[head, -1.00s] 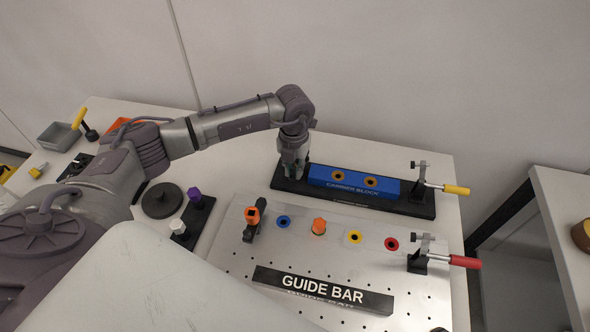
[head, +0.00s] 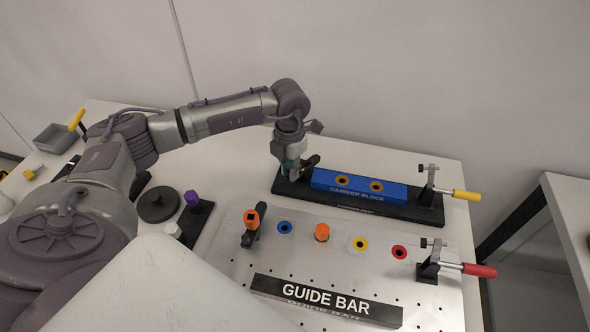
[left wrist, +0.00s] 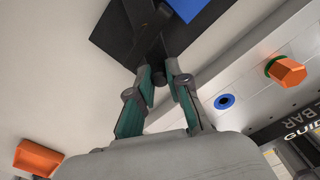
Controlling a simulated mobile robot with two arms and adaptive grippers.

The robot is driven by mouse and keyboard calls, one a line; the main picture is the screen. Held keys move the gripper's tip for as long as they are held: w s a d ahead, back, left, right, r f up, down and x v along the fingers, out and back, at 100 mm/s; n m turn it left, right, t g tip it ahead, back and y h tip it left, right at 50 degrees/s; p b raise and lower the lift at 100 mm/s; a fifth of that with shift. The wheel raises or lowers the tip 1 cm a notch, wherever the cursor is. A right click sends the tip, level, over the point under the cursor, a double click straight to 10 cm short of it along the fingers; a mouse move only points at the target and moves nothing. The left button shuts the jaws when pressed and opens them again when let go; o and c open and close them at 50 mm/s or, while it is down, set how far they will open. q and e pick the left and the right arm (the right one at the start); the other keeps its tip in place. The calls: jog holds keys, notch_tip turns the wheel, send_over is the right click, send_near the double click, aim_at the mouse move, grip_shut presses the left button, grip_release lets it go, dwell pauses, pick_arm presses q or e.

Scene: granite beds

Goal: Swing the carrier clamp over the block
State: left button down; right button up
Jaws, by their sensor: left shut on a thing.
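My left gripper (head: 290,170) is at the left end of the black carrier base (head: 410,212). Its fingers, in the left wrist view (left wrist: 165,72), are shut on the black carrier clamp (left wrist: 150,38). A dark end of the clamp (head: 310,161) sticks out right of the gripper, close to the block's left end; whether it overlaps the block is unclear. My right gripper is not in view.
A yellow-handled toggle clamp (head: 430,186) stands at the base's right end. In front is a metal plate (head: 240,270) with the guide bar (head: 326,301), colored holes, an orange-topped clamp (head: 251,225) and a red-handled clamp (head: 430,262). Round black and purple-topped pieces stand left.

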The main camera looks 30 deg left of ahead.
pick_arm(q)
jog(key=c, duration=1.1)
grip_release()
jog(key=shift+r, duration=0.15)
notch_tip(320, 180, up, 12)
jog(key=shift+f, duration=0.1)
